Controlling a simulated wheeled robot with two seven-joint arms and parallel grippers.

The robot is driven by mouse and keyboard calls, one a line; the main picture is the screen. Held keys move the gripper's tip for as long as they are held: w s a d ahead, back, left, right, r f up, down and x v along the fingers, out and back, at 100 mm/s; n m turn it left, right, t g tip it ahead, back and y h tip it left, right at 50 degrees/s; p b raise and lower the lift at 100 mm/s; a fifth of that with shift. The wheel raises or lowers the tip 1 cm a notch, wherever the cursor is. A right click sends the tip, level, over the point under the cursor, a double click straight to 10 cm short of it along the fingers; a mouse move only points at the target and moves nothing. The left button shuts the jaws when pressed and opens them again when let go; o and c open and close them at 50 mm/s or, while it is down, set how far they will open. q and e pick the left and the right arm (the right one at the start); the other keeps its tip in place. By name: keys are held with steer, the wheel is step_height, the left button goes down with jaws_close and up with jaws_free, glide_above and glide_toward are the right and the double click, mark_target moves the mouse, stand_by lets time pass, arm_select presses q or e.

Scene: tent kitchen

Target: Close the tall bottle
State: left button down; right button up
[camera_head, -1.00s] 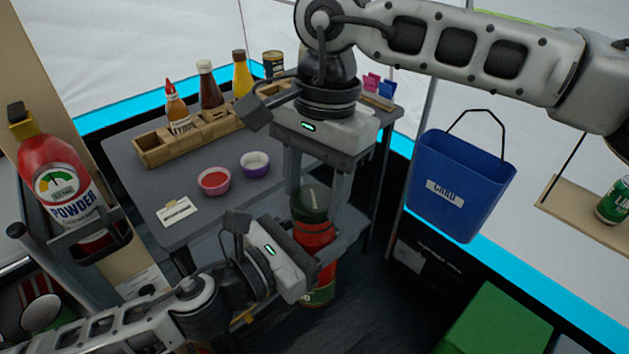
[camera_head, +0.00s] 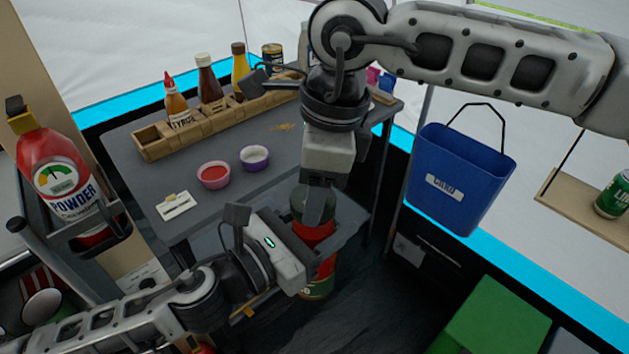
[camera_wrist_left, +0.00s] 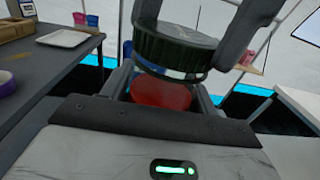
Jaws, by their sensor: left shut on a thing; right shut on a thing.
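The tall bottle (camera_head: 312,230) has a red body and a green lower label, and it stands roughly upright in front of the dark table. My left gripper (camera_head: 322,246) is shut around its body from the side. The red body also shows between the jaws in the left wrist view (camera_wrist_left: 160,95). A dark green ribbed lid (camera_wrist_left: 175,50) is at the bottle's top, and my right gripper (camera_head: 318,208) is shut on it from above, one finger on each side. A pale band shows under the lid; I cannot tell whether the lid is fully seated.
The grey table (camera_head: 225,205) holds a wooden rack (camera_head: 190,137) of sauce bottles, a red-filled bowl (camera_head: 213,175) and a purple bowl (camera_head: 254,158). A blue bin (camera_head: 460,170) hangs at right. A red powder extinguisher (camera_head: 55,170) stands at left.

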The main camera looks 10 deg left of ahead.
steer(key=m+t, duration=0.1)
steer(key=m, duration=1)
steer(key=shift+s+a+t+h, duration=0.1)
steer(key=shift+t+h, duration=0.2)
steer(key=m, duration=0.5)
steer(key=shift+h, duration=0.4)
steer(key=m, duration=0.5)
steer(key=shift+a+h, duration=0.1)
steer(key=shift+h, duration=0.2)
steer(key=m, duration=0.5)
steer(key=shift+h, duration=0.4)
steer(key=m, duration=0.4)
steer(key=shift+m, duration=0.3)
steer(key=m+g, duration=0.1)
steer(key=m, duration=0.2)
steer(key=shift+m+h, duration=0.4)
steer(key=m, duration=0.3)
